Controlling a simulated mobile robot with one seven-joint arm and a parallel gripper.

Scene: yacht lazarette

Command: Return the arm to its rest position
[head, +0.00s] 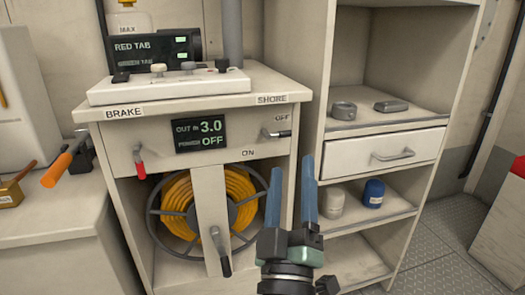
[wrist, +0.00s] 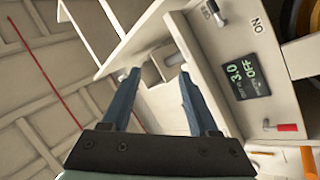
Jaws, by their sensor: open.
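My gripper (head: 308,190) is raised in front of the cabinet (head: 185,135), right of the cable reel. It is open, with two blue fingers pointing up and nothing between them. In the wrist view my gripper (wrist: 157,85) also shows open and empty, with the cabinet front to its right. The display (head: 200,134) on the cabinet reads "OUT m 3.0" and "POWER OFF". A red-handled lever (head: 139,162) is under the BRAKE label. A dark-handled lever (head: 276,134) is under the SHORE label, between OFF and ON.
An orange cable reel (head: 207,200) sits in the cabinet, with a crank (head: 220,250) before it. A shelf unit (head: 435,110) with a closed drawer (head: 388,154) holds a white jar (head: 332,201) and a blue jar (head: 374,193). Orange-handled tools (head: 58,168) lie on the left counter. Floor (head: 440,240) shows clear at right.

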